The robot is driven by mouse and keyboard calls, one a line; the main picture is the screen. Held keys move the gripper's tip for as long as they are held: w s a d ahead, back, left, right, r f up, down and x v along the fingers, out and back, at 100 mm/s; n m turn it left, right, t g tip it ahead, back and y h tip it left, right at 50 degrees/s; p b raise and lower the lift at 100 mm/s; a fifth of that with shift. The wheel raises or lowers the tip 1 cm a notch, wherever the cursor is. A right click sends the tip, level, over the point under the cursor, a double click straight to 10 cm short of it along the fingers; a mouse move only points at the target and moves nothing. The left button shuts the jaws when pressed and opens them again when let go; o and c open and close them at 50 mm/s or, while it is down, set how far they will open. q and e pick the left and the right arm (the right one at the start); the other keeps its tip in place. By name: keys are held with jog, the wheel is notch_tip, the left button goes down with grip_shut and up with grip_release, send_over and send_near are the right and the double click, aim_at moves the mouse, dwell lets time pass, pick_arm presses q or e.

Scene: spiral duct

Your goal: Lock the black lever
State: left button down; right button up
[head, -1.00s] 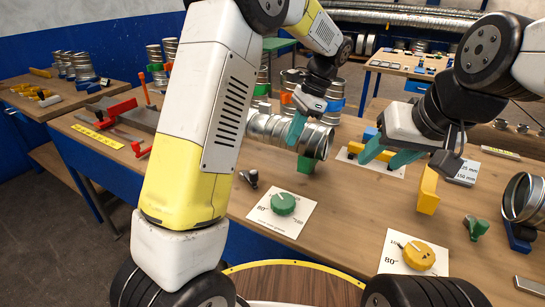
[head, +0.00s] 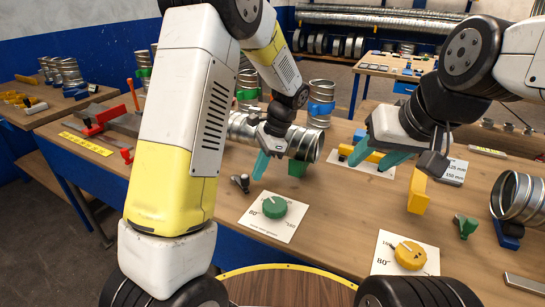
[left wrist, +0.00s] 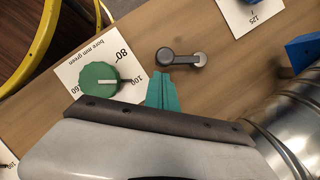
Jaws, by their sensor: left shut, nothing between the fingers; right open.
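The black lever (head: 240,182) is a small dark handle on the bench, left of the spiral duct (head: 295,140) and behind the green dial (head: 275,207). In the left wrist view the lever (left wrist: 172,57) lies flat, with a silver round end at its right. My left gripper (head: 260,165) is shut and empty, just right of the lever. In the left wrist view its teal fingers (left wrist: 163,92) are beside the lever, apparently not touching it. My right gripper (head: 376,157) is open and empty, over a white card near a yellow block.
A yellow dial (head: 410,255) on a card and an upright yellow block (head: 418,192) stand to the right. Another duct ring (head: 518,197) sits at the far right. Red clamps (head: 108,114) are at the left. Bare bench lies between the two dials.

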aim_at(248, 180)
pick_arm(q)
jog(key=shift+s+a, duration=0.1)
jog(key=shift+a, duration=0.15)
dwell(0.3)
jog(key=shift+s+a+m+t, duration=0.4)
jog(key=shift+s+m, duration=0.2)
jog(key=shift+m, duration=0.3)
jog(key=shift+s+a+m+t, duration=0.3)
jog(key=shift+s+a+m, duration=0.15)
jog(key=shift+m, duration=0.35)
jog(key=s+a+m, duration=0.1)
jog(key=a+m+t, duration=0.1)
jog(key=m, duration=0.1)
jog(key=shift+s+a+m, duration=0.15)
jog(key=shift+s+m, duration=0.15)
jog(key=shift+s, duration=0.1)
jog(key=a+m, duration=0.1)
jog(key=m, duration=0.1)
jog(key=a+m+t, duration=0.1)
jog(key=shift+s+a+m+t, duration=0.3)
jog(key=shift+s+a+m, duration=0.1)
jog(key=shift+a, duration=0.75)
